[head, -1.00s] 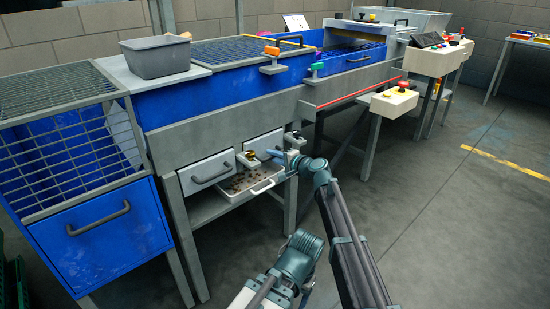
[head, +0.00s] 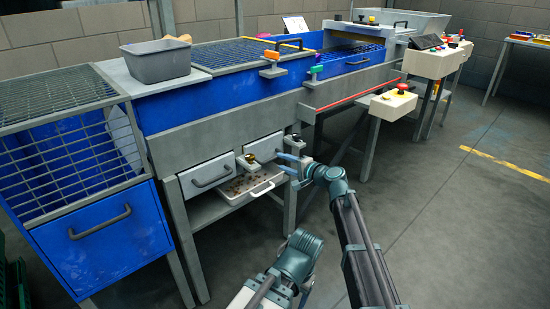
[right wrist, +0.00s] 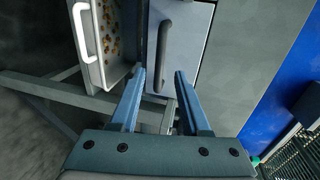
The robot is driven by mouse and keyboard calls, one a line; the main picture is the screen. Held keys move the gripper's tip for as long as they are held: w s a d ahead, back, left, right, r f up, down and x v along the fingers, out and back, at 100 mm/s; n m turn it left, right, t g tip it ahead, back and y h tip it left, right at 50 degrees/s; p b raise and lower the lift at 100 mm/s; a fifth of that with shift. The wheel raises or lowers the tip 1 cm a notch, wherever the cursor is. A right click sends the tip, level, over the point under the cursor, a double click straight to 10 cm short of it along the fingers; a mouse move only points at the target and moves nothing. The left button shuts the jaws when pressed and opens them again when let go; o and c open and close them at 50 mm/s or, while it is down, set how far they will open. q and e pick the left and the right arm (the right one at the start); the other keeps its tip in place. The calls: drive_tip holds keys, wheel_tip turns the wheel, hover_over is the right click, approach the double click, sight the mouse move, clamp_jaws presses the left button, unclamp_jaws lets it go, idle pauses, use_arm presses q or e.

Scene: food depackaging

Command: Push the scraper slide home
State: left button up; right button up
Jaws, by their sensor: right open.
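Two grey slide fronts sit in the frame under the blue machine: a left one (head: 206,176) with a dark bar handle, and a right one (head: 264,147). I cannot tell by a label which is the scraper slide. My right gripper (head: 279,160) is open in front of the right front and partly hides it. In the right wrist view, the grey front (right wrist: 187,70) and its dark handle (right wrist: 162,52) lie beyond the open blue fingers (right wrist: 160,74). The handle's lower part appears between them; contact cannot be told. My left gripper is not in view.
A white tray (head: 234,194) with brown bits sticks out below the fronts; it also shows in the right wrist view (right wrist: 92,66). The floor at the right (head: 470,230) is clear.

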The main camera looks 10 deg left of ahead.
drive_tip(key=p+v, duration=0.1)
drive_tip(key=v, duration=0.6)
